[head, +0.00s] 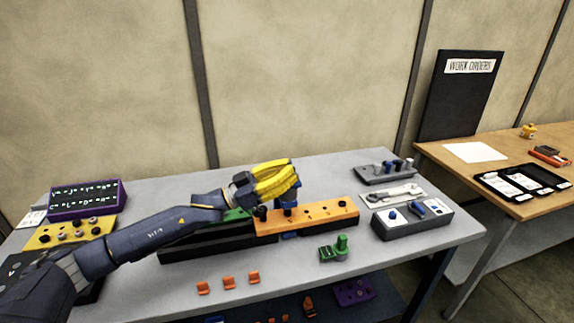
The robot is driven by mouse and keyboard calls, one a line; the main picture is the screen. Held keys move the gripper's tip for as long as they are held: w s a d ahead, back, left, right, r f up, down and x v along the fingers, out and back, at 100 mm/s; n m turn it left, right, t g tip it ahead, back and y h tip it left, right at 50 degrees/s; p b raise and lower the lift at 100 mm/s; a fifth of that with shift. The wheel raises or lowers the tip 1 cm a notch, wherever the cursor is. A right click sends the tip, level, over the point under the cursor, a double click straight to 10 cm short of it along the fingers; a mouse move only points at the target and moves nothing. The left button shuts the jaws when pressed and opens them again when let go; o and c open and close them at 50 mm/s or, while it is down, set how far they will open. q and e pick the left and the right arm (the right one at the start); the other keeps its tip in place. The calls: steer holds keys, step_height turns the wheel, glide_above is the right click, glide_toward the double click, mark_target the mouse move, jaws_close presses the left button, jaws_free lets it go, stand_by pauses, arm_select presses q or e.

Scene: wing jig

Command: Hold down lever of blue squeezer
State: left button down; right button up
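My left gripper (277,180), with yellow fingers, reaches in from the left and hangs over the left part of the orange jig block (335,214). A blue part, probably the blue squeezer (288,206), stands at the block right under the fingers. The fingers hide much of it, so its lever does not show clearly. I cannot tell whether the fingers touch it or how far apart they are. My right gripper is not in view.
A green tool (335,248) and several small orange clips (228,281) lie in front of the block. A grey box with blue parts (412,222) stands to the right. Purple (88,198) and yellow (70,232) panels stand at the left. The front right of the table is clear.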

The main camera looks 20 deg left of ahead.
arm_select(q)
steer(key=shift+f, duration=0.4)
steer(key=f+m, duration=0.1)
steer(key=m, duration=0.1)
steer(key=f+m+g+h, duration=0.1)
steer(key=m, duration=0.1)
steer(key=shift+s+d+f+g, duration=0.2)
steer(key=shift+s+g, duration=0.1)
steer(key=shift+s, duration=0.05)
steer(key=shift+s+f, duration=0.1)
steer(key=shift+f, duration=0.6)
stand_by(1.1)
